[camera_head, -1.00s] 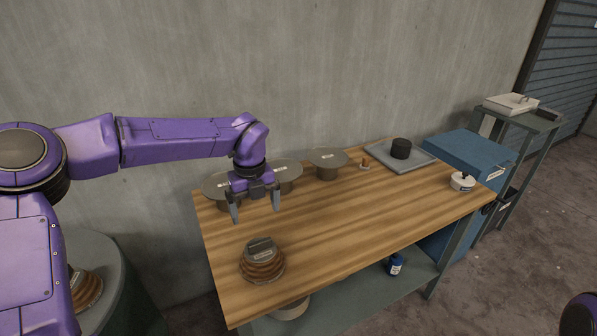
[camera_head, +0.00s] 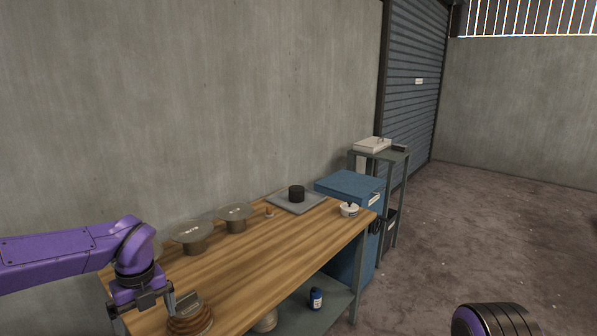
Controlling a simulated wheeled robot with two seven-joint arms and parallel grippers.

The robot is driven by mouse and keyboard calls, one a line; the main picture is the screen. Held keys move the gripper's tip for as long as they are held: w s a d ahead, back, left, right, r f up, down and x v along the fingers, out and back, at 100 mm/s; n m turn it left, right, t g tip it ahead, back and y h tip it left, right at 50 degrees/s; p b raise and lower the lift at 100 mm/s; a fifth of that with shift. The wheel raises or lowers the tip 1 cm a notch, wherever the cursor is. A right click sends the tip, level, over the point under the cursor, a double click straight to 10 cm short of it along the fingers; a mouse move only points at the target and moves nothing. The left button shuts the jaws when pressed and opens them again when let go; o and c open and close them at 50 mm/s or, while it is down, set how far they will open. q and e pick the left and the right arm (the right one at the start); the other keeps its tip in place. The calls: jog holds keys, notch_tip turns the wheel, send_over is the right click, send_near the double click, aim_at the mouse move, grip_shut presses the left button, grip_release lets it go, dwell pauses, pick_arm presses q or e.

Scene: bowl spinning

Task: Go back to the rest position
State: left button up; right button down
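My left gripper (camera_head: 143,312) hangs over the near left end of the wooden workbench (camera_head: 255,262), fingers pointing down. Its two fingers are apart with nothing seen between them. A stacked brown bowl with a grey block on top (camera_head: 190,314) stands on the bench just right of the gripper, partly cut by the bottom edge. Only a dark rounded part of my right arm shows at the bottom right; the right gripper is out of view.
Round grey stands (camera_head: 191,236) and (camera_head: 236,217) line the bench's back edge. A black cylinder (camera_head: 296,193) sits on a grey plate (camera_head: 309,206). A small white tub (camera_head: 349,210) is at the far right corner. A blue cabinet (camera_head: 350,187) stands beyond. The bench's middle is clear.

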pick_arm(q)
jog(key=s+a+f+m+t+y, duration=0.15)
jog(key=s+f+m+y, duration=0.3)
jog(key=f+m, duration=0.6)
jog(key=s+a+f+m+t+y, duration=0.1)
jog(key=s+a+f+m+y, duration=0.15)
jog(key=s+f+m, duration=0.55)
jog(key=s+d+f+m+t+h+b, duration=0.1)
jog(key=s+d+f+m+h, duration=0.3)
jog(key=s+f+m, duration=0.9)
jog(key=s+d+m, duration=0.1)
jog(key=s+m, duration=0.2)
jog(key=m, duration=0.3)
jog(key=shift+d, duration=0.2)
